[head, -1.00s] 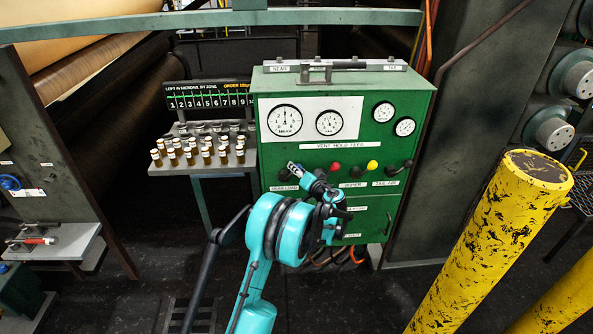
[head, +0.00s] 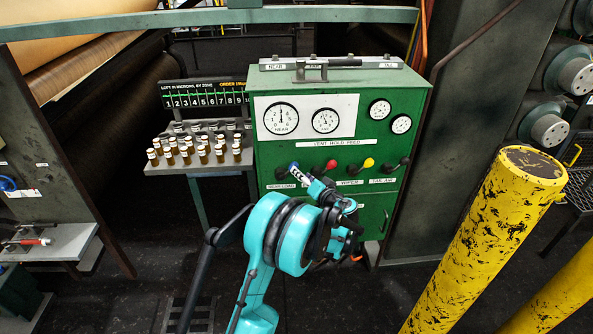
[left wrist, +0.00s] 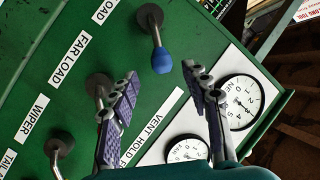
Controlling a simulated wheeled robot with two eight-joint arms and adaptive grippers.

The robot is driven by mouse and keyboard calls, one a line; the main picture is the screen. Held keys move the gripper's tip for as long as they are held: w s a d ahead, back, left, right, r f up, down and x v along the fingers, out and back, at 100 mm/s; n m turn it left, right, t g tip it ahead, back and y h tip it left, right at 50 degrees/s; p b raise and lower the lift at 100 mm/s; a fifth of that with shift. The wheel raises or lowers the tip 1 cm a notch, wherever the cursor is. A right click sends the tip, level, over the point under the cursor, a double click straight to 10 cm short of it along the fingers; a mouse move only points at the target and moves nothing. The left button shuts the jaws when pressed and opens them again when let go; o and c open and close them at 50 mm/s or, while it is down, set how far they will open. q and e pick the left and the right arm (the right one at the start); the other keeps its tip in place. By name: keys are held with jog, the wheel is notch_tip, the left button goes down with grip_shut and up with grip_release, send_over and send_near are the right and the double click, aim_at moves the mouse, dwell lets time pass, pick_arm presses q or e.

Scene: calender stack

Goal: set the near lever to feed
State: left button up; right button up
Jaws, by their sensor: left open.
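The near lever has a blue knob (left wrist: 163,60) on a grey stem, beside the NEAR LOAD label. Its knob (head: 293,165) also shows in the head view, partly covered, on the green cabinet (head: 385,95) below the VENT HOLD FEED strip. The stem angles toward the upper right there; I cannot tell its exact setting. My left gripper (left wrist: 160,78) is open and empty in the left wrist view. Its two fingers stand on either side, a little short of the knob, with no visible contact. In the head view my left gripper (head: 312,180) is close in front of the panel.
The red-knobbed lever (head: 331,164), yellow-knobbed lever (head: 368,162) and black-knobbed lever (head: 405,161) stand to the right. One wrist-view finger overlaps a neighbouring lever's base (left wrist: 98,85). Vials (head: 195,152) fill a shelf at left. A yellow post (head: 490,235) stands right.

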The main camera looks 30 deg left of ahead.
pick_arm(q)
jog(key=v, duration=0.5)
dwell(0.3)
jog(key=s+d+r+m+g+h, duration=0.1)
jog(key=s+d+r+h, duration=0.3)
jog(key=s, duration=0.8)
jog(key=s+d+f+m+g+h, duration=0.1)
jog(key=s+d+h, duration=0.3)
jog(key=s, duration=0.8)
jog(key=s+d+f+h, duration=0.2)
jog(key=s+d+h, duration=0.3)
jog(key=s, duration=0.5)
jog(key=shift+d+f+m, duration=0.3)
jog(key=shift+f+m, duration=0.05)
jog(key=shift+m, duration=0.05)
